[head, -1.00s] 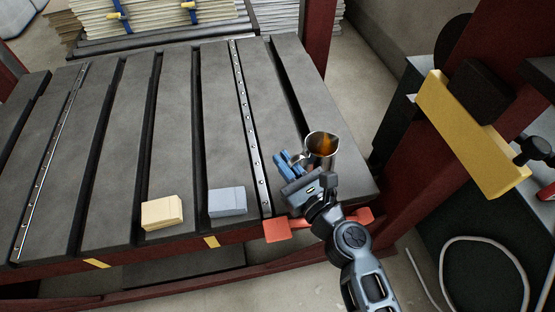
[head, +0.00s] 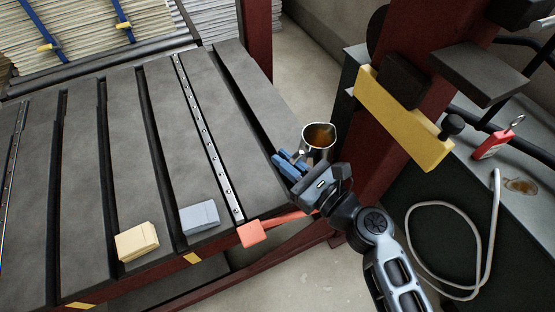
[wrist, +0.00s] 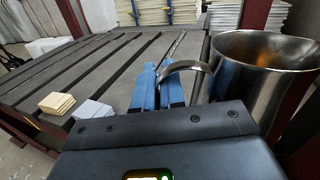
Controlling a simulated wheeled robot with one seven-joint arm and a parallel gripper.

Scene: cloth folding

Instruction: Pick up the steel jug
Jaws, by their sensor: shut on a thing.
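The steel jug (head: 318,146) is a shiny metal vessel with brownish-orange contents or reflection inside. In the head view it is at the right end of the slatted table, seemingly over or just past its edge. My gripper (head: 291,163), with blue fingers, is on the jug's left side. In the wrist view the jug (wrist: 262,78) is upright at the right, and its curved handle (wrist: 184,68) passes between my blue fingers (wrist: 158,88). The fingers are shut on the handle. The jug's underside is hidden in the wrist view.
A yellow cloth stack (head: 137,242) and a grey-blue cloth stack (head: 199,217) lie at the table's (head: 95,180) front edge. A dark red post with a yellow bar (head: 400,115) stands to the right. A side bench (head: 500,165) holds a red tag and a hose.

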